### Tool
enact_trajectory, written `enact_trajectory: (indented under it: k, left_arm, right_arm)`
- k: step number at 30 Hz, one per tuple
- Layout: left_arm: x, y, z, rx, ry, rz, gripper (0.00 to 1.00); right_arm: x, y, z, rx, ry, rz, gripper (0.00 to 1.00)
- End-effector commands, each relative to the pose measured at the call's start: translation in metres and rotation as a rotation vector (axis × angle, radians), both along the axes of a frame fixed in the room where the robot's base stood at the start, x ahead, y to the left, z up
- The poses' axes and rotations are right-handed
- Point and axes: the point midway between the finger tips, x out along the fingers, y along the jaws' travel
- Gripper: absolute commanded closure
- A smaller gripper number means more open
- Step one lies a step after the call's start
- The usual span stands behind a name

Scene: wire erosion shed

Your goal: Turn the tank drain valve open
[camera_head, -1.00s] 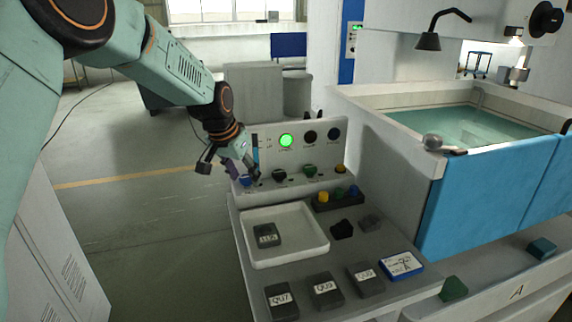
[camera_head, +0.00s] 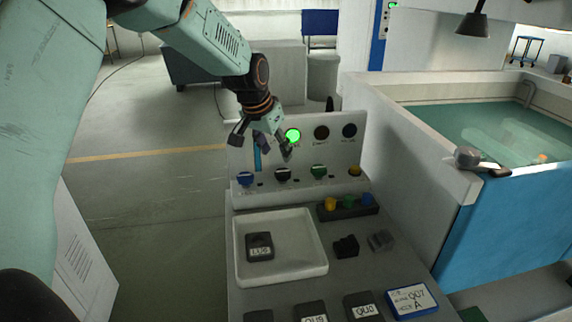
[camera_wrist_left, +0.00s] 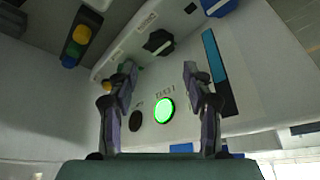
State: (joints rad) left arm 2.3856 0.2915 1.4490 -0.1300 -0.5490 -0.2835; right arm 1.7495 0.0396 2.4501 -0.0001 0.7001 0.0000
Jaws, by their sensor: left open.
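A grey metal fitting with a short lever (camera_head: 467,157) sits on the near corner of the water tank (camera_head: 460,190); it may be the drain valve, but no label is readable. A control panel (camera_head: 340,150) carries a row of knobs: blue (camera_head: 245,178), black (camera_head: 283,174), green (camera_head: 319,172) and yellow (camera_head: 355,170). My left gripper (camera_head: 262,145) is open and empty in front of the panel's upper left, above the knobs. In the left wrist view its fingers (camera_wrist_left: 164,95) stand either side of the lit green lamp (camera_wrist_left: 164,110). My right gripper is out of view.
A white tray (camera_head: 240,270) holding a dark labelled block (camera_head: 260,246) lies on the bench below the panel. Several labelled blocks, a blue-edged card (camera_head: 411,300) and a strip with coloured buttons (camera_head: 348,207) are nearby. The floor left of the bench is open.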

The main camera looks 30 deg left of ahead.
Motion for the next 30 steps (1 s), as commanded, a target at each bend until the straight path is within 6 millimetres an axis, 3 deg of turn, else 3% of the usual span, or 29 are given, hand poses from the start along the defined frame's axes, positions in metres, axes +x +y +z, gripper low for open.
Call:
enact_trajectory:
  k: [15,27,30]
  left_arm:
    - [0.018,-0.002,-0.063,0.0,0.002,0.0,0.5]
    - [0.026,-0.003,-0.071,0.0,0.0,0.001,0.5]
    - [0.027,-0.003,-0.071,0.0,0.0,0.001,0.56]
  right_arm:
    - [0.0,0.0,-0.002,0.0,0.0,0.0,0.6]
    - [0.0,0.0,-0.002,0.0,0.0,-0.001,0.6]
    - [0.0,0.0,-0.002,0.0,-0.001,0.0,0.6]
